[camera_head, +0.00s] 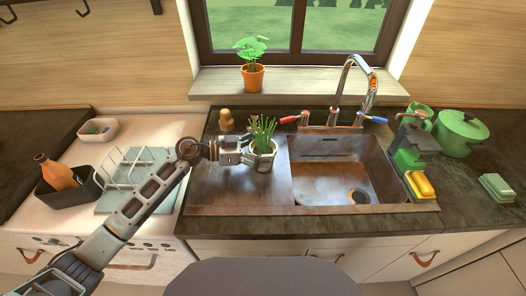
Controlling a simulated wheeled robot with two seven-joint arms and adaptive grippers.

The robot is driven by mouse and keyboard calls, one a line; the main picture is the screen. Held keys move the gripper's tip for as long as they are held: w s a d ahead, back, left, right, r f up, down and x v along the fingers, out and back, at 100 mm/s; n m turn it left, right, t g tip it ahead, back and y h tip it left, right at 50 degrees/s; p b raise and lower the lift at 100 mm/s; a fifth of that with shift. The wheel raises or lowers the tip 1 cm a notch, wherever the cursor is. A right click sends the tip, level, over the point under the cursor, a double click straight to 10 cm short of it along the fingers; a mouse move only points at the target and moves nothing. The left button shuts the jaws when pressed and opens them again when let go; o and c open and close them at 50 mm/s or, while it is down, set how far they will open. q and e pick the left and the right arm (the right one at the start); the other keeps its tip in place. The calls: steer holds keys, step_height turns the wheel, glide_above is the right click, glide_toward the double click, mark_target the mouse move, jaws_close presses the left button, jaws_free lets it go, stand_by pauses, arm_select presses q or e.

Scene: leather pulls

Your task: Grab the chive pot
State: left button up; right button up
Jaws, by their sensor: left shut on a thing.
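The chive pot (263,161) is a small pale pot with upright green chives, on or just above the left drainboard of the sink. I cannot tell whether its base touches the surface. My left gripper (250,152) reaches in from the left and is shut on the pot's left side. The fingers hide part of the pot. My right gripper is not in view.
The sink basin (340,178) lies right of the pot, with a tall faucet (354,88) behind. A potted plant (253,78) stands on the windowsill. A green pot (461,133) and a yellow sponge (420,186) are at right. A wire rack (130,172) is at left.

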arm_select(q)
step_height(320, 180, up, 8)
steer(key=shift+f+p, duration=0.1)
steer(key=shift+p, duration=0.4)
steer(key=shift+r, duration=0.95)
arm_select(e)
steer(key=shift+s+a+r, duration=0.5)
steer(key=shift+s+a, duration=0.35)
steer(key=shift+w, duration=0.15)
